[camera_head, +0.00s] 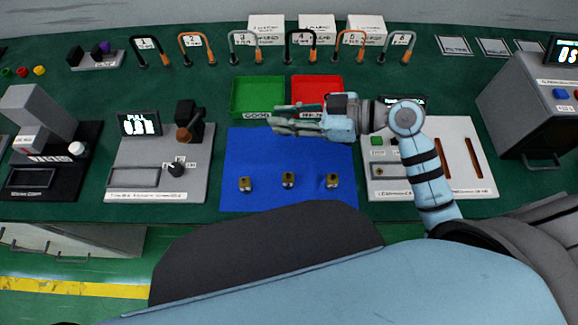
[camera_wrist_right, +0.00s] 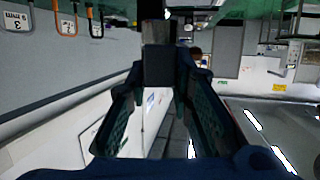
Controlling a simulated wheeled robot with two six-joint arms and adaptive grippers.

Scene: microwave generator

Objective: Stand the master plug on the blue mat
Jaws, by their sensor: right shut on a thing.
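My right gripper (camera_head: 272,120) reaches in from the right, over the far part of the blue mat (camera_head: 288,155), its fingers pointing left. In the right wrist view it is shut on a dark block (camera_wrist_right: 159,66) with a narrower part above it, which I take to be the master plug. The plug is not clear in the head view, where the fingers hide it. It looks held clear of the mat, but its exact height cannot be told. My left gripper is not in view.
Three small brass-coloured parts (camera_head: 288,180) stand in a row along the mat's near side. Behind the mat are a green tray (camera_head: 236,98) and a red tray (camera_head: 334,84). Grey fixtures stand left (camera_head: 120,195) and right (camera_head: 470,190). The mat's middle is bare.

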